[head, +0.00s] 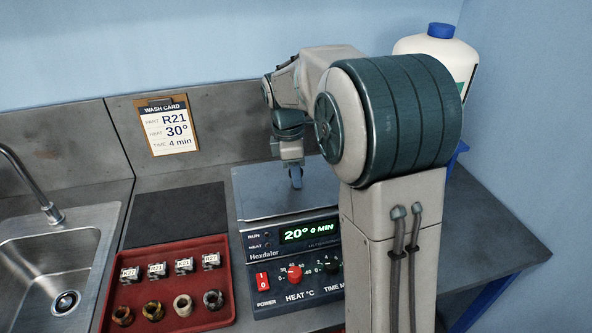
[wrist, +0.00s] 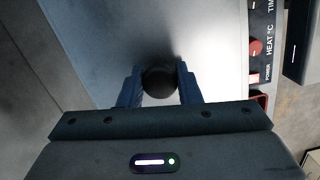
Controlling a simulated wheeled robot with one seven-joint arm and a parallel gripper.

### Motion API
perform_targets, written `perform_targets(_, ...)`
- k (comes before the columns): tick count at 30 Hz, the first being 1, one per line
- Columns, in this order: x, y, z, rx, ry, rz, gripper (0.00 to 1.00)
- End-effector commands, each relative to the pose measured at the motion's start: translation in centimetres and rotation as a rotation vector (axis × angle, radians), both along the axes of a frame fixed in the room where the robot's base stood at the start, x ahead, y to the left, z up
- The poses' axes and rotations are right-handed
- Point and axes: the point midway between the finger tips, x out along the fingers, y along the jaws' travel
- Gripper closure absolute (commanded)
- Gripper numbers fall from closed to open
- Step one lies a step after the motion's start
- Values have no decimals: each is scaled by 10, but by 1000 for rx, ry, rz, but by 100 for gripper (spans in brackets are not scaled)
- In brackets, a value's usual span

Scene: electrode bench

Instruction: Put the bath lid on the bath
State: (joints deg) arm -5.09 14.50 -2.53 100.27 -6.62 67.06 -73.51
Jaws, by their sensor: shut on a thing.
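The bath (head: 265,245) is a dark boxy unit on the bench with a display reading 20° and 0 MIN. Its grey metal lid (head: 262,190) lies level over the bath top, covering the opening in the head view. I cannot tell whether it rests fully or hovers slightly. My gripper (head: 296,182) points down over the lid. In the wrist view its blue fingers (wrist: 160,86) are shut on the lid's round black knob (wrist: 159,80), with the shiny lid plate (wrist: 215,60) beneath. The bath's inside is hidden.
A sink (head: 50,255) is at far left. A wash card (head: 167,127) leans at the back. A white bottle (head: 436,48) stands back right.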

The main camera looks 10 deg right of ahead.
Motion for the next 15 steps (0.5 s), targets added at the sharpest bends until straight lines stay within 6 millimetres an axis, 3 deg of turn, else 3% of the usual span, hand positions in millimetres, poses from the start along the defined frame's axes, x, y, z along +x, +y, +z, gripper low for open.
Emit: perform_targets(15, 0, 0, -6, 0, -2, 0, 100)
